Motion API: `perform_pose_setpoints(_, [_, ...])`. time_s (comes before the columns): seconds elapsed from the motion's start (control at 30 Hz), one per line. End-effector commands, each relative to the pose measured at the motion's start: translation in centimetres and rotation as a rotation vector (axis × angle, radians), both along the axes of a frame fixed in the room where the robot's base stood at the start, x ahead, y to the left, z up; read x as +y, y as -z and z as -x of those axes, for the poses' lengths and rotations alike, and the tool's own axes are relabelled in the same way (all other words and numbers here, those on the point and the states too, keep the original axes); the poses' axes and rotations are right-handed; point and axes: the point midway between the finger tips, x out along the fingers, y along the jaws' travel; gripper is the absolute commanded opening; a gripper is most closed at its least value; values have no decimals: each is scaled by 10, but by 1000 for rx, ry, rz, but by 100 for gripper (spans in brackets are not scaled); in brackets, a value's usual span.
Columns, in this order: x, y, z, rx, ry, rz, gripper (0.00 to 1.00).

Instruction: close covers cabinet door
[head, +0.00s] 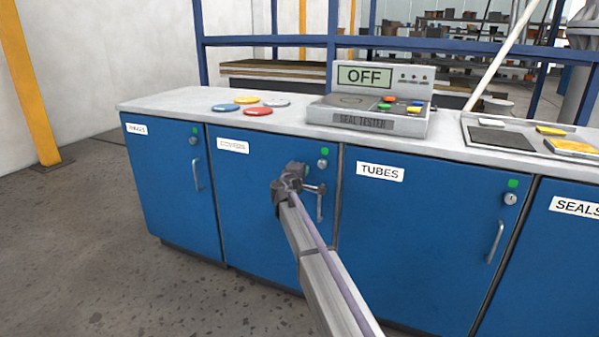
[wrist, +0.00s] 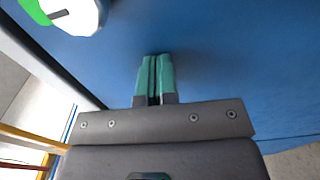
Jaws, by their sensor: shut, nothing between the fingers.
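The covers cabinet door (head: 250,215) is the blue door second from the left, with a blurred white label (head: 233,146). It looks flush with its neighbours; I see no clear gap. Its round lock (head: 323,164) and upright handle (head: 319,207) are on its right side, the handle partly behind my arm's end. In the wrist view, my gripper (wrist: 155,72) has its teal fingers together and empty, pointing at the blue door surface (wrist: 225,60). I cannot tell whether they touch it. The lock (wrist: 75,15) shows at the top left there.
A tubes door (head: 410,240) is to the right, another blue door (head: 170,190) to the left. The worktop (head: 170,102) holds coloured discs (head: 258,111), a seal tester (head: 370,115) reading OFF and a tray (head: 470,150). Open floor lies at the front left.

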Motion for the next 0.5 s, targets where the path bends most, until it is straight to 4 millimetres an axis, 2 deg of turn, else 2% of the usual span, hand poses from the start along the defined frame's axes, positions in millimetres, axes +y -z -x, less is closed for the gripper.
perform_pose_setpoints(0.03, [-4,-4,-14,-3,-2,14,0])
perform_pose_setpoints(0.17, [-1,-5,-5,-3,-2,14,0])
perform_pose_setpoints(0.27, [6,-5,16,-3,-1,12,0])
perform_pose_setpoints(0.5, [36,-3,86,-3,-1,6,0])
